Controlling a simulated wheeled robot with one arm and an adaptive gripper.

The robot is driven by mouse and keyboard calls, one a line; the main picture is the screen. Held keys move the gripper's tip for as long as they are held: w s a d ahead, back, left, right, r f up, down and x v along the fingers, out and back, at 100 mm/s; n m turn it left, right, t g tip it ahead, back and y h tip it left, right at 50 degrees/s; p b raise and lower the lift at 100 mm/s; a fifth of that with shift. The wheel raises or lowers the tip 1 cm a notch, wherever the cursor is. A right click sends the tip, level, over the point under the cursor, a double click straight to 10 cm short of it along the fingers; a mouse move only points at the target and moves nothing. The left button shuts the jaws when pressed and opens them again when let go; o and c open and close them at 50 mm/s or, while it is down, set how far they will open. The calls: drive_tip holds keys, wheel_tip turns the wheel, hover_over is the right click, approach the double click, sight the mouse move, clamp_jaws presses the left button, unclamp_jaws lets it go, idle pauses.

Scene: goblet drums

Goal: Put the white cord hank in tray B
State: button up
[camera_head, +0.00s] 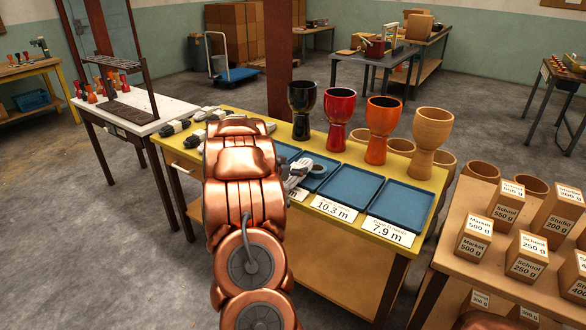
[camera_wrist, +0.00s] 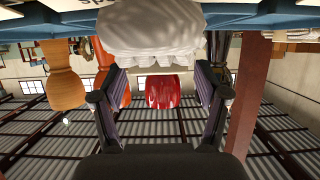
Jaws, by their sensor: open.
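A white cord hank (camera_wrist: 150,32) fills the top middle of the wrist view, against a blue tray edge (camera_wrist: 262,18). My gripper (camera_wrist: 160,82) is open, with its two fingers apart and the hank just beyond their tips. I cannot tell whether the fingers touch it. In the head view, my copper arm reaches over the yellow table (camera_head: 355,160), and my gripper (camera_head: 303,176) is low over the blue trays. A blue tray (camera_head: 350,187) and the rightmost tray (camera_head: 402,205) look empty in their visible parts. No tray letter is readable.
Black, red, orange and tan goblet drums (camera_head: 432,130) stand behind the trays. Several cord hanks (camera_head: 172,128) lie at the table's left end. Labels read 10.3 m (camera_head: 333,209) and 7.9 m (camera_head: 390,231). Weight boxes (camera_head: 527,252) crowd the right table.

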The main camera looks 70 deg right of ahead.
drive_tip(key=shift+r, duration=0.1)
drive_tip(key=shift+a+r, duration=0.15)
drive_tip(key=shift+r, duration=0.45)
drive_tip(key=v, duration=1.1)
drive_tip(key=shift+a, duration=0.35)
